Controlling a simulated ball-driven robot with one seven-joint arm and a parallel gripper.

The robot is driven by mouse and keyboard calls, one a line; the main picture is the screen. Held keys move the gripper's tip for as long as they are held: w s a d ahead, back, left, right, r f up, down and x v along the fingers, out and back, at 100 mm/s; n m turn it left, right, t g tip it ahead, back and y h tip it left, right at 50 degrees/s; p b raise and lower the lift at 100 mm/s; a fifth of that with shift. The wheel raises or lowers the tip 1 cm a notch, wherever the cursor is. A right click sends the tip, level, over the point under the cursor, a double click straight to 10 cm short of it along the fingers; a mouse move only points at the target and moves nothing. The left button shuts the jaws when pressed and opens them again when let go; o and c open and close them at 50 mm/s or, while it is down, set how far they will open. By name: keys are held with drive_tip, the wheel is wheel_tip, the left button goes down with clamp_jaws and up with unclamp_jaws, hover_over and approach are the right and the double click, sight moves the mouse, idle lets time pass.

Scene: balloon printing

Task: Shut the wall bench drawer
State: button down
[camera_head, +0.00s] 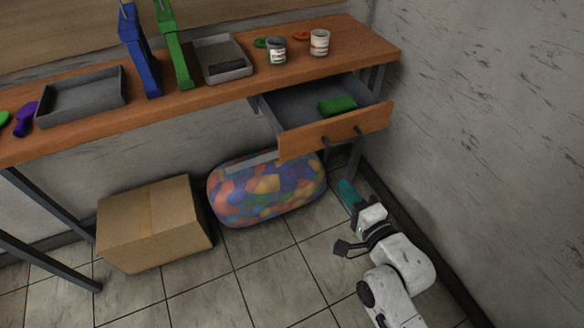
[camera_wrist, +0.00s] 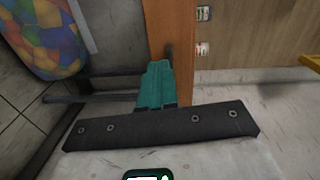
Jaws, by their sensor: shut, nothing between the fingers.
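The wall bench drawer (camera_head: 334,132) is pulled out from under the right end of the wooden wall bench (camera_head: 366,45). My gripper (camera_head: 346,188) has teal fingers, shut and empty. In the head view it shows below and slightly right of the drawer front, near the right wall. In the wrist view my gripper (camera_wrist: 158,68) points at an orange-brown wooden face (camera_wrist: 172,22), which appears to be the drawer front. A dark handle shows by the fingertips. I cannot tell whether they touch.
A colourful balloon-filled bag (camera_head: 268,190) and a cardboard box (camera_head: 153,222) stand on the tiled floor under the bench. Grey trays (camera_head: 222,60), two jars (camera_head: 319,42) and blue and green stands (camera_head: 140,50) are on top. The right wall is close to my arm.

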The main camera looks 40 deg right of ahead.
sight(287, 113)
drive_tip(key=shift+m+t, duration=0.4)
drive_tip(key=shift+m, duration=0.1)
drive_tip(key=x, duration=0.9)
drive_tip(key=r+x, duration=0.1)
drive_tip(key=x, duration=0.3)
drive_tip(key=shift+w, duration=0.35)
drive_tip(key=shift+w, duration=0.1)
drive_tip(key=b+x, duration=0.3)
drive_tip(key=x, duration=0.3)
drive_tip(key=b+x, duration=0.4)
drive_tip(key=x, duration=0.2)
drive_tip(key=b+x, duration=0.4)
drive_tip(key=x, duration=0.2)
drive_tip(key=shift+d, duration=0.3)
drive_tip(key=shift+w+d, duration=0.1)
drive_tip(key=shift+w, duration=0.3)
drive_tip(key=shift+w+r, duration=0.2)
drive_tip(key=shift+r, duration=0.1)
